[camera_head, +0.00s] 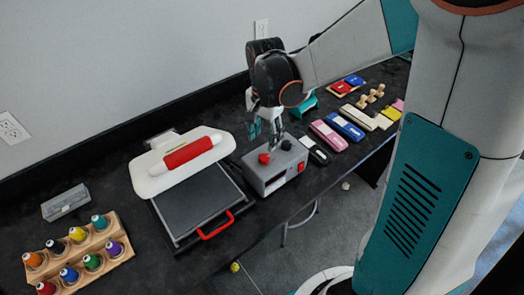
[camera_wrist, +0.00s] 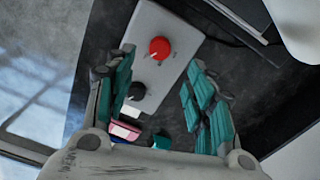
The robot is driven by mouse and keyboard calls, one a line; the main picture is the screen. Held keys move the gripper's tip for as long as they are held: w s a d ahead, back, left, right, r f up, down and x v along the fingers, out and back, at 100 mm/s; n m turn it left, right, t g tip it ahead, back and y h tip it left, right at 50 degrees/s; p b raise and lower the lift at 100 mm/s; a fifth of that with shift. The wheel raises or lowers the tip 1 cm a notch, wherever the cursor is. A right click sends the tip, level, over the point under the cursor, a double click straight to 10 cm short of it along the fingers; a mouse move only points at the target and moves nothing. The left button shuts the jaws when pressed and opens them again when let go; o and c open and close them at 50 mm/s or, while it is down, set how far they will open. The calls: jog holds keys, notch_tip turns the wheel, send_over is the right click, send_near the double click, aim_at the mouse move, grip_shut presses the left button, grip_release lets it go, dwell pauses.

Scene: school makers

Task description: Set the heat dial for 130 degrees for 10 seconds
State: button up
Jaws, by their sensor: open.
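A grey control box (camera_head: 262,178) stands on the dark table. It carries a red dial (camera_head: 264,158) and a black dial (camera_head: 286,145) on its top, and red displays or marks on its front, too small to read. In the wrist view the red dial (camera_wrist: 159,48) and the black dial (camera_wrist: 136,91) both show on the box (camera_wrist: 178,72). My gripper (camera_head: 266,132) is open and empty above the box, pointing down. In the wrist view its teal fingers (camera_wrist: 160,75) stand apart on both sides of the box, with the dials between them; contact is not visible.
The heat press (camera_head: 195,205), with white top and red handles, stands left of the box. A thread rack (camera_head: 115,250) and a grey block (camera_head: 65,202) are farther left. A dark stapler-like item (camera_head: 315,152) and pink and blue ones (camera_head: 328,135) lie close on the right.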

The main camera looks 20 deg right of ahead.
aim_at(264, 157)
notch_tip(264, 157, down, 8)
jog(key=shift+f+b, duration=0.2)
jog(key=shift+b, duration=1.05)
jog(key=c, duration=1.1)
